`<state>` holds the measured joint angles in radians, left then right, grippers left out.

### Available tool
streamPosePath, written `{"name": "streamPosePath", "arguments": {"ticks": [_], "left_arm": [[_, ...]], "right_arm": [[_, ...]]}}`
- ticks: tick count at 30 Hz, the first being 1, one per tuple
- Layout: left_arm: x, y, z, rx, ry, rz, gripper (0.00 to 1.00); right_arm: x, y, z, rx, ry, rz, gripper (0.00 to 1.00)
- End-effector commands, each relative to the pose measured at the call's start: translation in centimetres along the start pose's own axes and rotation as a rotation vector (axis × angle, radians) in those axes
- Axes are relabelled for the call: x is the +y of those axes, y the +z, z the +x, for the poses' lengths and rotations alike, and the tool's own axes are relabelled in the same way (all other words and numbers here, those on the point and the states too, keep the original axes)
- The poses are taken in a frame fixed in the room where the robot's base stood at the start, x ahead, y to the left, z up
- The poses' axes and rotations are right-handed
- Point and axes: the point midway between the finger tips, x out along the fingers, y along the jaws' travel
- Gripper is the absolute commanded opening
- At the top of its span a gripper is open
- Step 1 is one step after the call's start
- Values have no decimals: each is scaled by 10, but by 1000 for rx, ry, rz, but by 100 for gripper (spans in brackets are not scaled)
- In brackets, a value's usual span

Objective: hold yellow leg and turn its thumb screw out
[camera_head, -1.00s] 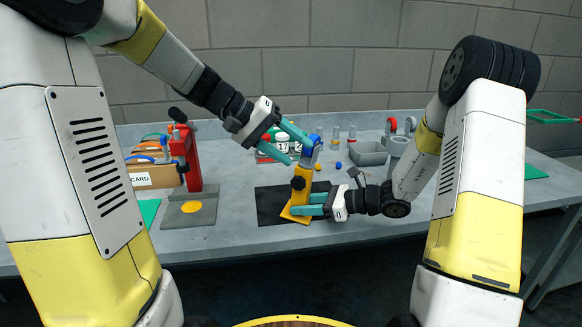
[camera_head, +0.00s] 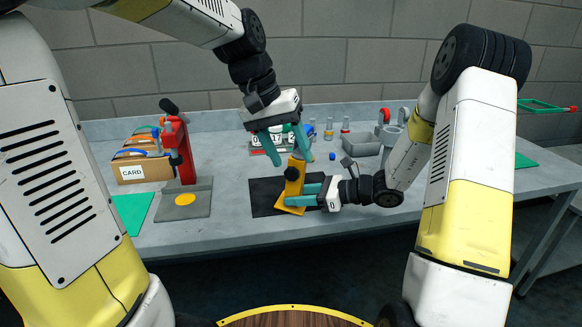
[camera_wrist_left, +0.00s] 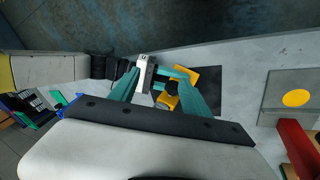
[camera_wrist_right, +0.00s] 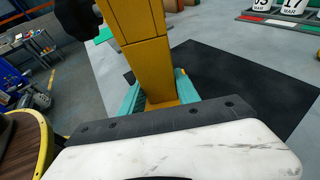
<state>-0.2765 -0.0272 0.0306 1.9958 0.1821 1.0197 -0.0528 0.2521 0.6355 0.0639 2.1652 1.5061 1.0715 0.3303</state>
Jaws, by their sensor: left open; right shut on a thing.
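The yellow leg (camera_head: 293,184) stands on its flat yellow foot (camera_head: 291,208) on the black mat (camera_head: 262,199). It also shows large in the right wrist view (camera_wrist_right: 147,70). The thumb screw (camera_head: 292,174), a black knob, sits on the leg's side; in the left wrist view it (camera_wrist_left: 172,88) is between the fingers. My right gripper (camera_head: 311,194) is shut on the lower part of the leg, just above the foot. My left gripper (camera_head: 288,152) is open, pointing down over the leg's top, its fingers on either side of a grey upper part. It hides the top end.
A red press-like stand (camera_head: 183,150) on a grey plate with a yellow disc is left of the mat. A grey bin (camera_head: 360,145) and number cards (camera_head: 276,137) are behind the leg.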

Motion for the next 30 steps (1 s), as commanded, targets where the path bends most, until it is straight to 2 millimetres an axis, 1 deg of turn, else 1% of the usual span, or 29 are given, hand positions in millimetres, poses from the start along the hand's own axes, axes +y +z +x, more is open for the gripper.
{"name": "streamPosePath", "arguments": {"ticks": [1, 3, 6, 12, 15, 17, 20, 27, 30], "left_arm": [[4, 2, -3, 12, -64, 31, 56], [4, 1, -9, 41, -152, 55, 56], [5, -3, -19, 92, -250, 83, 56], [8, -12, -33, 172, -350, 112, 56], [7, -15, -32, 186, -365, 115, 56], [5, -16, -27, 186, -367, 114, 56], [-1, -19, -13, 184, -367, 113, 56], [-18, -28, 33, 182, -367, 113, 56], [-24, -32, 49, 182, -367, 114, 56]], "right_arm": [[2, -2, 0, 2, 3, 2, 16], [2, -2, 0, 2, 3, 3, 16], [2, -2, 0, 3, 3, 3, 16], [2, -2, 0, 3, 3, 3, 16], [2, -2, 0, 3, 3, 3, 16], [2, -2, 0, 3, 4, 3, 16], [2, -2, 0, 3, 4, 3, 16], [2, -2, 0, 3, 4, 3, 16], [2, -2, 0, 3, 4, 3, 16]]}}
